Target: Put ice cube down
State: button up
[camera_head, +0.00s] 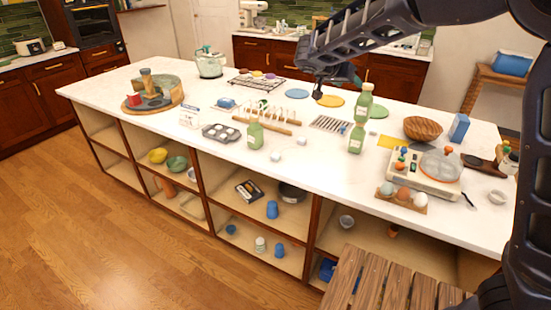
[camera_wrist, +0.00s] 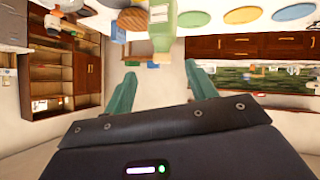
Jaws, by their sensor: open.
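Two small whitish cubes that look like ice cubes lie apart on the white island counter: one ice cube (camera_head: 275,156) is right of the front green bottle (camera_head: 255,135), the other ice cube (camera_head: 302,141) is farther right and back. My gripper (camera_head: 319,93) is over the counter behind them, near the yellow disc (camera_head: 330,100), and looks apart from both. In the wrist view, the green fingers of my gripper (camera_wrist: 160,72) are spread wide with nothing held between them. I see no ice cube clearly in that view.
Around the cubes stand a muffin tin (camera_head: 221,133), a wooden rack (camera_head: 268,125), a dark grate (camera_head: 330,124) and another green bottle (camera_head: 357,138). The counter (camera_head: 320,165) in front of the cubes is clear. A slatted wooden surface (camera_head: 380,285) is at the bottom right.

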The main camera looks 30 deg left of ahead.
jog(key=s+a+r+n+t+y, duration=0.1)
jog(key=s+a+t+y, duration=0.15)
jog(key=s+a, duration=0.7)
jog(key=s+a+r+t+y, duration=0.2)
jog(key=s+a+t, duration=0.1)
jog(key=s+a, duration=0.7)
send_near(273, 157)
jog(key=shift+w+d+f+h, duration=0.15)
jog(key=shift+w+h, duration=0.1)
jog(key=shift+w, duration=0.4)
jog(key=w, duration=0.3)
jog(key=w+f, duration=0.1)
jog(key=w, duration=0.6)
jog(key=shift+w+a+f, duration=0.2)
jog(key=shift+a+f, duration=0.05)
jog(key=shift+f, duration=0.15)
jog(key=c, duration=1.1)
